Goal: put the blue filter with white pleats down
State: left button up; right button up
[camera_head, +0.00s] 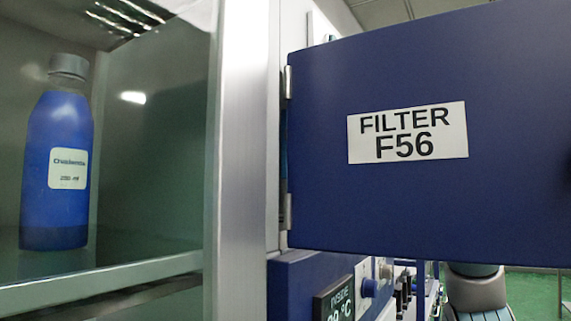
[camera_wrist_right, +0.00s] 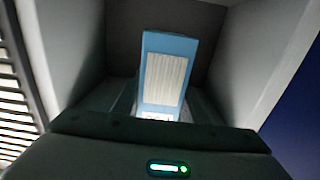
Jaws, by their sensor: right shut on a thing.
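The blue filter with white pleats (camera_wrist_right: 168,75) shows in the right wrist view, upright with its pleated face toward the camera. My right gripper (camera_wrist_right: 160,112) is shut on its lower end, which is partly hidden by the gripper body. The filter is inside a grey-walled compartment (camera_wrist_right: 230,75). I cannot tell whether it touches the compartment's back or floor. In the head view the filter and my right gripper are hidden. My left gripper is in neither view.
A blue door (camera_head: 420,200) labelled "FILTER F56" stands open across the head view. A blue bottle (camera_head: 57,170) with a grey cap stands behind glass at left. A small display (camera_head: 335,298) sits below the door. A slatted vent (camera_wrist_right: 14,105) lies left of the compartment.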

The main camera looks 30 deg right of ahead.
jog(key=p+x, duration=0.1)
jog(key=x, duration=0.3)
jog(key=shift+r+p, duration=0.25)
jog(key=shift+p, duration=0.15)
jog(key=f, duration=0.1)
jog(key=f+p, duration=0.1)
jog(key=f, duration=0.1)
jog(key=shift+w+a+f, duration=0.15)
jog(key=shift+w+f, duration=0.15)
jog(key=shift+w, duration=0.05)
jog(key=shift+a, duration=0.15)
jog(key=shift+f+p, duration=0.85)
jog(key=shift+f, duration=0.5)
jog(key=shift+w+f+p, duration=0.15)
jog(key=shift+f+p, duration=0.25)
jog(key=shift+p, duration=0.15)
jog(key=shift+f, duration=0.2)
